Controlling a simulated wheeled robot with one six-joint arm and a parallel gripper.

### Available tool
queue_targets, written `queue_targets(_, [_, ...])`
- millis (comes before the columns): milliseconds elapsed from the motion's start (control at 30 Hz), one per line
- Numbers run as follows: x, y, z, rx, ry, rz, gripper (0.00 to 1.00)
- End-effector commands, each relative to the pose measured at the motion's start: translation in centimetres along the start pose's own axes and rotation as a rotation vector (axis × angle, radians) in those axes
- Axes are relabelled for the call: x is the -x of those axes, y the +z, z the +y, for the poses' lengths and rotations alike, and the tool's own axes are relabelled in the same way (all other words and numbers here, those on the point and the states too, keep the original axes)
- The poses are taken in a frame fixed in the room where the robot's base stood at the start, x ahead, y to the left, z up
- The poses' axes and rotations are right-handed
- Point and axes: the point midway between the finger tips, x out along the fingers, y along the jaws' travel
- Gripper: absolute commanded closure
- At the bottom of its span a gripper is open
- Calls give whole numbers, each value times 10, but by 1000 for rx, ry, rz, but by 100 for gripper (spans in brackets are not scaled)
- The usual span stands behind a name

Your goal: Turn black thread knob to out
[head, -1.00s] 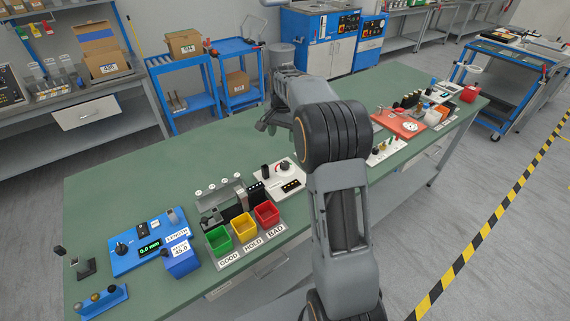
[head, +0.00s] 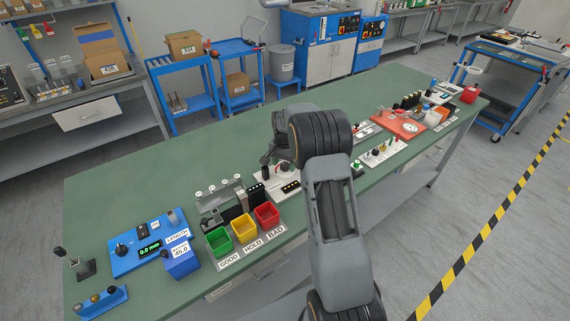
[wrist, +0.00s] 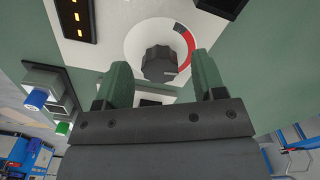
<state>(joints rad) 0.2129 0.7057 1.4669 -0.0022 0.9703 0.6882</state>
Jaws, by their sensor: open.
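A black ribbed knob (wrist: 158,64) sits on a round white dial with a red and grey arc, on a white panel (wrist: 95,12). A pale mark on the knob's edge points toward the lower end of the red arc. My gripper (wrist: 160,62) is open, with one green finger on each side of the knob in the wrist view. I cannot tell whether the fingers touch it. In the head view my gripper (head: 268,158) is just above the white panel (head: 262,187) and partly hides it; the knob (head: 284,169) shows beside it.
Green, yellow and red bins (head: 243,228) stand in front of the panel, with a grey rack (head: 220,196) to its left. A blue length panel (head: 135,258) with another black knob lies further left. The table's back half (head: 180,160) is clear.

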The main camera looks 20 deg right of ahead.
Motion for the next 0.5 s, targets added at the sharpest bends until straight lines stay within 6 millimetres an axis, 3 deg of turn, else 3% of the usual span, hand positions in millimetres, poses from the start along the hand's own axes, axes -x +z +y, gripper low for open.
queue_targets(433, [-7,0,0,1,0,0,37])
queue_targets(500, [-7,0,0,1,0,0,43])
